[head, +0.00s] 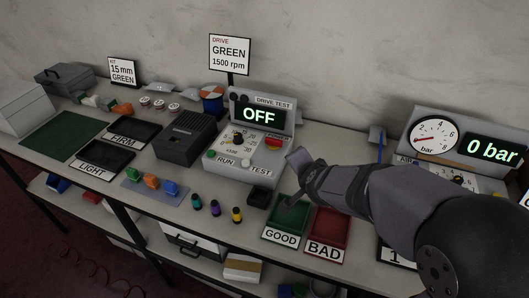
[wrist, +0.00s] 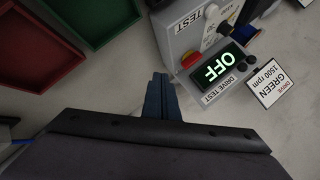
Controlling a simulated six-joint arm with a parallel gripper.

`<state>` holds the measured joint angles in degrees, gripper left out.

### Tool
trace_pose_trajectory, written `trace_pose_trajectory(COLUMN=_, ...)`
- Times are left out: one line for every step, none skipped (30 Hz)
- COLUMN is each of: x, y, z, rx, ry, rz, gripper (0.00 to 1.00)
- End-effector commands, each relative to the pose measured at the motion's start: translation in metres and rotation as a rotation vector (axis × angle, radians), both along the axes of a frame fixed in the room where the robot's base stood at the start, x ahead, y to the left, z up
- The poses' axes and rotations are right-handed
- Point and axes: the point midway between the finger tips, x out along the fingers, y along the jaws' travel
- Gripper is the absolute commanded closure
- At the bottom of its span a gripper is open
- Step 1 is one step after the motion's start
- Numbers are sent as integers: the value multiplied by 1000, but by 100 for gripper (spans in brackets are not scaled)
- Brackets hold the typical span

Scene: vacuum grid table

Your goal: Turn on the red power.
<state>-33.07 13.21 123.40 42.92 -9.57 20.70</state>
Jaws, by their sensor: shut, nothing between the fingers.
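The grey drive test box (head: 213,160) stands at the middle of the table, and its display (head: 259,114) reads OFF. A red power control (head: 275,142) sits at the right of its front panel. In the wrist view the box (wrist: 184,38) is upside down, with the red control (wrist: 191,60) up and right of my fingertips. My gripper (head: 287,207) is to the right of the box, above the GOOD tray area in the head view. In the wrist view its fingers (wrist: 160,76) are together and empty, apart from the red control.
The green GOOD tray (head: 273,220) and red BAD tray (head: 328,228) lie in front of and below my arm. A pressure gauge box (head: 418,115) reading 0 bar stands at right. A DRIVE sign (head: 230,54) stands behind the box. Several coloured parts lie in front of it.

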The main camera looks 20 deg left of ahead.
Motion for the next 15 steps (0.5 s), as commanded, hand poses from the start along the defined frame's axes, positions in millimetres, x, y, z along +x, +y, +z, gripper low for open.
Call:
trace_pose_trajectory(x=5, y=24, z=-3, rx=56, ry=-31, rz=-41, gripper=100)
trace_pose_trajectory(x=9, y=35, z=-1, rx=92, ry=-51, rz=-74, gripper=100)
trace_pose_trajectory(x=13, y=49, z=1, rx=139, ry=-75, rz=-117, gripper=100)
trace_pose_trajectory(x=14, y=58, z=2, rx=174, ry=-90, rz=-151, gripper=100)
trace_pose_trajectory(x=15, y=68, z=4, rx=208, ry=-107, rz=-186, gripper=100)
trace_pose_trajectory(x=16, y=79, z=5, rx=252, ry=-126, rz=-232, gripper=100)
trace_pose_trajectory(x=15, y=87, z=4, rx=283, ry=-137, rz=-265, gripper=100)
trace_pose_trajectory(x=13, y=94, z=4, rx=313, ry=-151, rz=-300, gripper=100)
trace_pose_trajectory(x=10, y=102, z=4, rx=352, ry=-166, rz=-343, gripper=100)
trace_pose_trajectory(x=8, y=108, z=3, rx=378, ry=-175, rz=-376, gripper=100)
trace_pose_trajectory(x=4, y=113, z=2, rx=402, ry=-184, rz=-407, gripper=100)
trace_pose_trajectory(x=0, y=118, z=0, rx=432, ry=-197, rz=-446, gripper=100)
trace_pose_trajectory(x=-4, y=122, z=-1, rx=452, ry=-205, rz=-474, gripper=100)
trace_pose_trajectory(x=-8, y=125, z=-3, rx=470, ry=-212, rz=-502, gripper=100)
trace_pose_trajectory(x=-14, y=128, z=-5, rx=491, ry=-220, rz=-533, gripper=100)
